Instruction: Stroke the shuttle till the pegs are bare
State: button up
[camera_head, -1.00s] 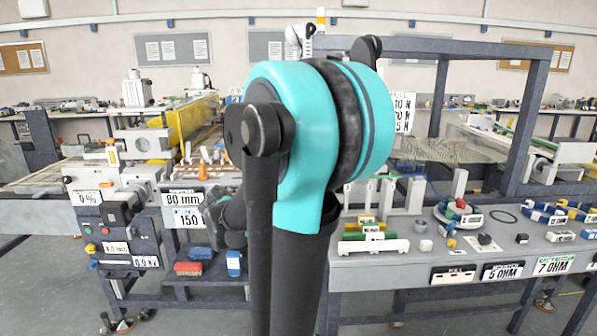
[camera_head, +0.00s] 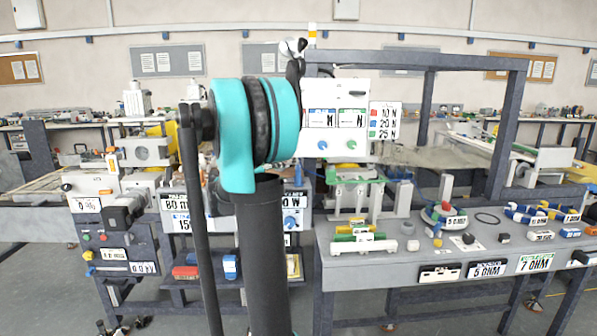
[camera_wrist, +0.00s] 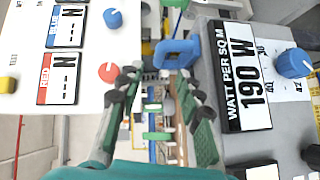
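My gripper (camera_wrist: 158,80) shows in the wrist view with its two dark, green-padded fingers apart and nothing between the tips. A blue block-like handle (camera_wrist: 176,54) lies just beyond the fingertips, slightly right of centre; I cannot tell whether it is touched. Green and white parts (camera_wrist: 157,136) show deeper between the fingers. I cannot tell for sure which part is the shuttle, and no pegs are clearly visible. In the head view my arm hides the gripper and the middle of the left machine (camera_head: 150,152).
A panel reading "190 W" (camera_wrist: 248,80) stands close right of the fingers, and a white panel with knobs (camera_wrist: 75,60) close left. The right bench (camera_head: 400,262) carries several small parts. A dark frame (camera_head: 507,130) rises behind it.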

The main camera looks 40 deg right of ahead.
aim_at(299, 167)
jog(key=x, duration=1)
jog(key=shift+c, duration=0.6)
grip_shut()
